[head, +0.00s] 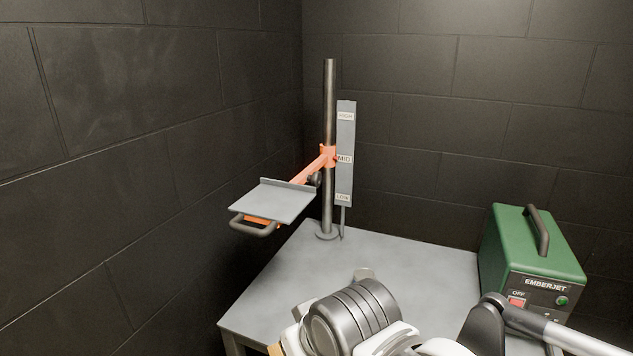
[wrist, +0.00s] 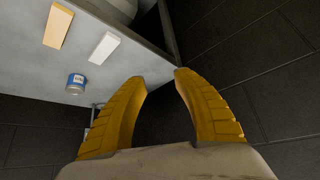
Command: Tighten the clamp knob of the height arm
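The height arm (head: 312,169) is orange and sits on an upright dark metal post (head: 329,90). Its collar is level with the MID label on the grey scale plate (head: 346,130). It carries a flat grey tray (head: 273,201) with a dark loop handle at its front left. A small dark knob (head: 314,180) shows beside the arm near the post; I cannot tell how tight it is. My gripper (wrist: 161,76) has two yellow ribbed fingers, apart with nothing between them. In the head view my arm hides most of it, low in front of the post.
A green EMBERJET unit (head: 536,250) stands on the right of the grey table (head: 400,255). In the wrist view an orange-yellow block (wrist: 58,26), a white block (wrist: 104,48) and a blue can (wrist: 75,83) are on a light surface. Dark block walls enclose the left and back.

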